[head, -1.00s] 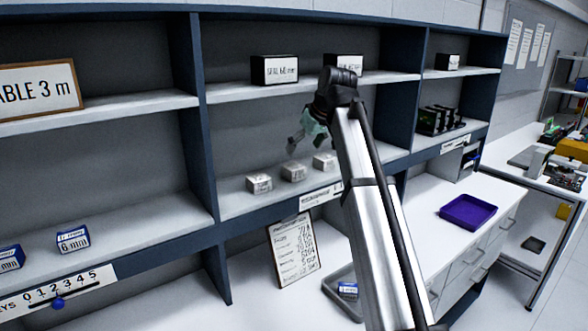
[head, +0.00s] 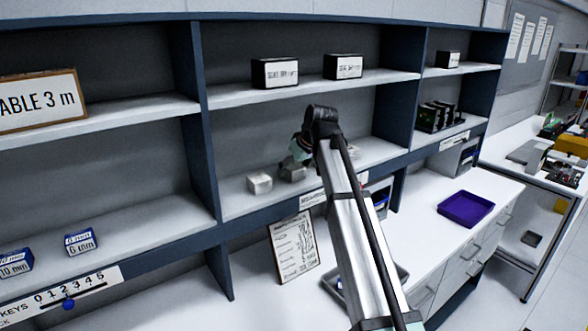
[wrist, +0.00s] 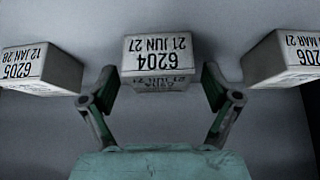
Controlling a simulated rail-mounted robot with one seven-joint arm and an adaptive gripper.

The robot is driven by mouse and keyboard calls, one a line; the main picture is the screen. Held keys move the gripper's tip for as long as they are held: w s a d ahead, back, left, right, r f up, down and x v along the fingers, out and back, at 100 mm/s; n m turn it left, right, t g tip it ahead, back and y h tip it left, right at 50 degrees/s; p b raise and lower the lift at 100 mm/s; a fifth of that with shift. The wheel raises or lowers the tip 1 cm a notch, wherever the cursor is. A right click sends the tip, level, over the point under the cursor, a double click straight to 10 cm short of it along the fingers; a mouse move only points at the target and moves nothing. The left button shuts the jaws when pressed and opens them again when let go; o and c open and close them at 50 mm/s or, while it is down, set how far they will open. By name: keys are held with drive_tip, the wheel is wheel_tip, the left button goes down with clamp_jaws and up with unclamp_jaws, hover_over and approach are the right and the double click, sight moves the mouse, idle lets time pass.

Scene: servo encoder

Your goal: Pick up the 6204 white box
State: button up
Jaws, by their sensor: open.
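The 6204 white box (wrist: 160,52) is in the upper middle of the wrist view, with its label "6204 21 JUN 27" upside down. My gripper (wrist: 159,78) is open, with one finger on each side of the box's near part. I cannot tell whether the fingers touch it. In the head view my gripper (head: 301,150) is low over the middle shelf, at the middle white box (head: 292,173), which it partly covers.
A white box marked 6205 (wrist: 42,70) is on the left and one marked 6206 (wrist: 283,60) on the right in the wrist view. The shelf (head: 235,206) is bounded by a blue upright (head: 190,110). Black boxes (head: 275,73) stand on the shelf above.

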drive_tip(key=c, duration=1.3)
drive_tip(key=shift+w+r, duration=0.1)
